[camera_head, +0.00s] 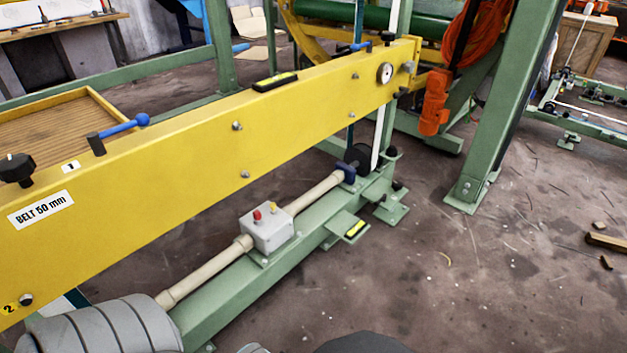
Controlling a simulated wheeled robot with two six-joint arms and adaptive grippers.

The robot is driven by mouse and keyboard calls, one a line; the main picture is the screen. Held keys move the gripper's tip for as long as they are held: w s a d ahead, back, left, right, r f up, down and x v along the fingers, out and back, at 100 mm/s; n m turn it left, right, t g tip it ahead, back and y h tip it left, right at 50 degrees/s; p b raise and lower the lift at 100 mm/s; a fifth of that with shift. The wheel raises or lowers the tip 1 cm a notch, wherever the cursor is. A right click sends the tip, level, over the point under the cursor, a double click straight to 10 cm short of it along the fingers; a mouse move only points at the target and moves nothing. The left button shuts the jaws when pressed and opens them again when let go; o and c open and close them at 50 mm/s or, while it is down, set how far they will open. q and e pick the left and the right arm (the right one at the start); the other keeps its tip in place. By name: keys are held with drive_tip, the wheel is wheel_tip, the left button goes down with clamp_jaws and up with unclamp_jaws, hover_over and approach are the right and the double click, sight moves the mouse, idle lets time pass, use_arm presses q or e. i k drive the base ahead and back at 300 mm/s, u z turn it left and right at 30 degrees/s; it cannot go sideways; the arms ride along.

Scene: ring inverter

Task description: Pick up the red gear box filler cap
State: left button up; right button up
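A small red cap (257,214) stands upright on top of a light grey box (268,234), in the lower middle of the head view. A second small knob (274,206), also reddish, sits beside it towards the box's back right corner. The box is on a green beam (240,287), and a beige tube (203,272) meets it on both sides. I cannot tell from a label which part is the gear box. Neither my left nor my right gripper shows in this view.
A long yellow beam (210,155) marked "BELT 50 mm" runs diagonally above and behind the box. A grey ribbed rounded body (100,325) fills the bottom left. A green post (507,110) stands at right. The floor (480,285) at right is mostly open, with scattered scraps.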

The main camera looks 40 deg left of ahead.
sight(257, 214)
drive_tip(key=z, duration=0.15)
drive_tip(key=i, duration=1.2)
drive_tip(key=u, duration=0.55)
drive_tip(key=i, duration=0.9)
drive_tip(key=u, duration=1.4)
drive_tip(key=i, duration=0.6)
drive_tip(key=u, duration=0.55)
